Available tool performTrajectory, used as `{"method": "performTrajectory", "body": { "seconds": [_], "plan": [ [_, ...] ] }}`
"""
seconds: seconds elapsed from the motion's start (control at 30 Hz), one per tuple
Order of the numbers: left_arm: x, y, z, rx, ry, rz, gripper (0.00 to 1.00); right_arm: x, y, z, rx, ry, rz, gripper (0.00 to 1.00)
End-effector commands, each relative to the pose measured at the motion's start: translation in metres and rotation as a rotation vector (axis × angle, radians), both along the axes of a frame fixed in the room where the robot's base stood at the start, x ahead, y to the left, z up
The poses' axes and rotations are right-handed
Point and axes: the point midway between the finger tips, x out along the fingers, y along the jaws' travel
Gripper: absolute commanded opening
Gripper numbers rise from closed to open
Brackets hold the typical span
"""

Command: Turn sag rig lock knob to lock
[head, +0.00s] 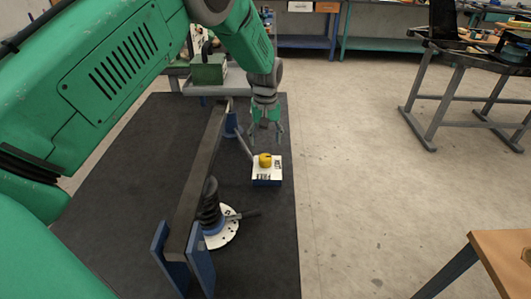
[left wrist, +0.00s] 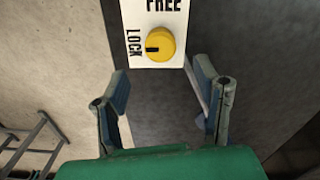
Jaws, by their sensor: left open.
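The yellow lock knob (head: 265,160) sits on a white-topped blue block (head: 267,182) beside the rig. In the left wrist view the knob (left wrist: 161,42) shows a short black mark on its left side, facing the word LOCK on the white plate (left wrist: 140,14). FREE is printed above the knob, partly cut off. My left gripper (head: 267,132) is open and points down near the knob, apart from it. In the left wrist view its fingers (left wrist: 161,82) are spread with nothing between them, and the knob lies beyond the tips. My right gripper is out of view.
The sag rig's long dark beam (head: 198,180) runs left of the block on a black mat (head: 120,215). A black spring (head: 209,205) stands over a white marked disc (head: 228,232). A wooden table corner (head: 505,262) is at lower right. Floor right of the mat is clear.

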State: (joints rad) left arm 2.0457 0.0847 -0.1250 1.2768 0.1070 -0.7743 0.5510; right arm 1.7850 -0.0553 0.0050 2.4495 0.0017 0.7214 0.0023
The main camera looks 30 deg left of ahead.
Motion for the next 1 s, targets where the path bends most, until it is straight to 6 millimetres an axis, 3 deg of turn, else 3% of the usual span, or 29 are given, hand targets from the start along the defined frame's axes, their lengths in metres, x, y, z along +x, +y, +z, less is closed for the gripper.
{"method": "performTrajectory", "body": {
  "seconds": [0.1, 0.23, 0.83, 1.0],
  "plan": [
    [0.000, -0.001, 0.021, 0.001, 0.001, -0.001, 0.56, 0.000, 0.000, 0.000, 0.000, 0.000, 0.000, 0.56],
    [0.000, -0.001, 0.032, 0.000, 0.003, 0.000, 0.56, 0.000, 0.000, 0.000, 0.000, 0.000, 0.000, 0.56],
    [0.000, -0.001, 0.037, -0.001, 0.004, 0.000, 0.56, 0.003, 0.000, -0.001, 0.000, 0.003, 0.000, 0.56],
    [0.000, -0.001, 0.057, -0.001, 0.004, 0.000, 0.56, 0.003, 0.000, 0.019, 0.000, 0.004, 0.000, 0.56]
  ]
}}
